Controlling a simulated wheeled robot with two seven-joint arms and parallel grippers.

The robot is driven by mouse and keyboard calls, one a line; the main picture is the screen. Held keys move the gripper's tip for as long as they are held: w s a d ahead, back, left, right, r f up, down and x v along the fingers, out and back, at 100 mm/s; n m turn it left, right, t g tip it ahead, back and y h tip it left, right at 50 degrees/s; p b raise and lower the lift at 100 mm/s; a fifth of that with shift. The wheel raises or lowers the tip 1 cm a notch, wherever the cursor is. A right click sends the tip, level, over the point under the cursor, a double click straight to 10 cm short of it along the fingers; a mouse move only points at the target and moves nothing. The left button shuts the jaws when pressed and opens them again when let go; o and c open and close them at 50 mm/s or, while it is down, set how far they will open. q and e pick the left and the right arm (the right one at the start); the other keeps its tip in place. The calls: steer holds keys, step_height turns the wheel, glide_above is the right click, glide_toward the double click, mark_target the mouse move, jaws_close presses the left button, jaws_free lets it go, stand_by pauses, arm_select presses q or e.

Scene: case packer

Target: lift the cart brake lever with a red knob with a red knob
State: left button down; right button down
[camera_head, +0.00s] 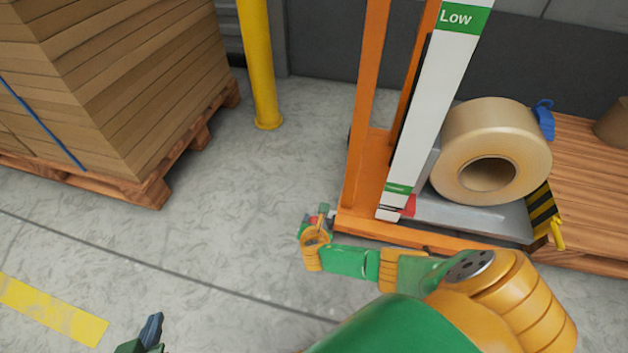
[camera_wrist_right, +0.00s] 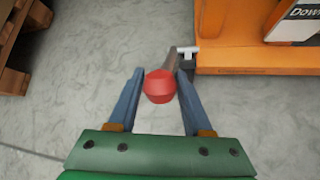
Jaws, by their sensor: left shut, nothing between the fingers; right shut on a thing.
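The cart brake lever is a short dark bar (camera_wrist_right: 172,60) ending in a red knob (camera_wrist_right: 159,87), at the lower left corner of the orange cart (camera_head: 365,190). In the right wrist view the knob is between the blue fingers of my right gripper (camera_wrist_right: 160,78), and the bar runs from it toward the cart's base. My right gripper is shut on the lever's knob end. In the head view this gripper (camera_head: 318,222) is low beside the cart, with a little red showing. My left gripper (camera_head: 151,330) is shut and empty at the bottom left edge, away from the cart.
A large tan roll (camera_head: 515,140) rests on the cart's grey platform, close to a wooden pallet (camera_head: 590,190) at right. A yellow post (camera_head: 259,65) stands behind. Stacked cardboard (camera_head: 150,80) on a pallet is at upper left. The floor between is clear.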

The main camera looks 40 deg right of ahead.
arm_select(q)
steer(key=shift+s+a+f, duration=0.1)
steer(key=shift+s+f, duration=0.15)
steer(key=shift+f, duration=0.05)
arm_select(e)
steer(key=shift+w+d+r, duration=0.1)
steer(key=shift+d+r, duration=0.05)
steer(key=shift+c, duration=1.8)
jaws_free()
